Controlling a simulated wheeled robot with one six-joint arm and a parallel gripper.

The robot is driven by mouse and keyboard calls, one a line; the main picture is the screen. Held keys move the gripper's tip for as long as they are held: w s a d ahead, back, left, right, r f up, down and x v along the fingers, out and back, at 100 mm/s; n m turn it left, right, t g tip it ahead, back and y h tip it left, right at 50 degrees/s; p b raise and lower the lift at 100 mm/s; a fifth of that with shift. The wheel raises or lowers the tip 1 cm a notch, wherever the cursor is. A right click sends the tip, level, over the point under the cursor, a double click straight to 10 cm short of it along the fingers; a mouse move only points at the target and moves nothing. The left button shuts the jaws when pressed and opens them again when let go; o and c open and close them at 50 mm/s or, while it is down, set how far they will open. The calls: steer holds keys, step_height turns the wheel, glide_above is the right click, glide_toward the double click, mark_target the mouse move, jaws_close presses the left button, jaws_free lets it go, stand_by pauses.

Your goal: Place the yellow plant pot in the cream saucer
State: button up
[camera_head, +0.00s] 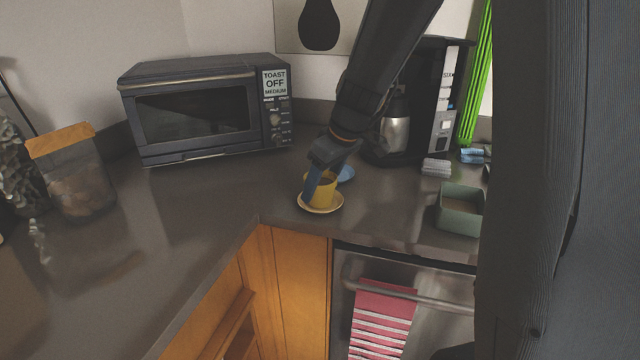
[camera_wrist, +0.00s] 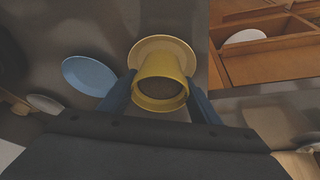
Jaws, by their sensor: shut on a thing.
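The yellow plant pot (camera_head: 326,188) is between the fingers of my gripper (camera_head: 317,180), which is shut on it. In the wrist view the pot (camera_wrist: 161,92) shows its round rim and dark inside, with one blue finger of my gripper (camera_wrist: 160,98) on each side. The cream saucer (camera_head: 320,207) lies on the counter directly below the pot. Its far part shows beyond the pot in the wrist view (camera_wrist: 162,43). The pot appears upright over the saucer. Whether its base touches the saucer is hard to tell.
A blue saucer (camera_head: 345,173) lies just behind the pot. A green square container (camera_head: 459,209) stands to the right near the counter edge. A toaster oven (camera_head: 205,110) and a coffee machine (camera_head: 436,100) stand at the back.

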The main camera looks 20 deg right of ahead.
steer(key=shift+f, duration=0.15)
steer(key=o, duration=1.2)
steer(key=shift+r, duration=0.35)
steer(key=v, duration=1.1)
steer(key=shift+s+r+b, duration=0.2)
steer(key=shift+r+b, duration=0.05)
steer(key=shift+b, duration=0.15)
steer(key=shift+d, duration=0.15)
